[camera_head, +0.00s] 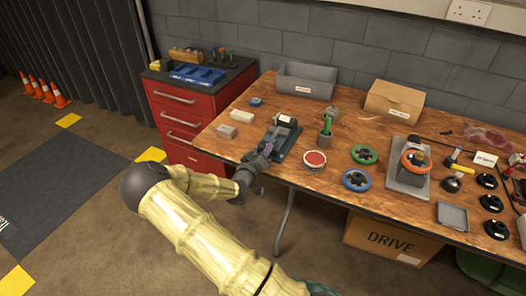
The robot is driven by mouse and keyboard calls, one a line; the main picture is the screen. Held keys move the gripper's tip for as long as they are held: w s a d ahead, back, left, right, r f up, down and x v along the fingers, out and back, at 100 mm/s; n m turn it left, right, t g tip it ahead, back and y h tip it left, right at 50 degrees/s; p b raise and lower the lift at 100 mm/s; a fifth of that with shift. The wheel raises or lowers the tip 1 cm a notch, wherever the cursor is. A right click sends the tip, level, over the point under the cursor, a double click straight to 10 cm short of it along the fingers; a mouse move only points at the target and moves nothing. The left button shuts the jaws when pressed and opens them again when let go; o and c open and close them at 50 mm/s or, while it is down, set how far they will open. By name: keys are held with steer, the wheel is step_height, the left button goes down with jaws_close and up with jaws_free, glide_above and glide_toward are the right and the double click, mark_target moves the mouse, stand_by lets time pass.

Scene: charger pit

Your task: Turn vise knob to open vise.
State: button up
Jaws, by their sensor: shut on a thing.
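The vise (286,139) is a dark grey-green device near the left front of the wooden table, with a dark block at its upper end. My gripper (264,152) is at the vise's near left end, over the table's front edge. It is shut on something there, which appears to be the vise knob. The knob itself is hidden by the gripper and too small to make out. I cannot tell how far apart the vise jaws stand.
The wooden table (348,124) also bears a red-topped round tin (315,158), a green-handled tool (326,127), a green ring (364,154) and a blue ring (356,180). A grey bin (306,80) and cardboard box (394,100) stand behind. A red drawer cabinet (184,118) stands left.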

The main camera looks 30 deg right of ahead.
steer(key=shift+w+a, duration=0.1)
steer(key=shift+a, duration=0.05)
steer(key=o, duration=1)
steer(key=shift+c, duration=0.2)
steer(key=v, duration=1.7)
steer(key=shift+a+r, duration=0.1)
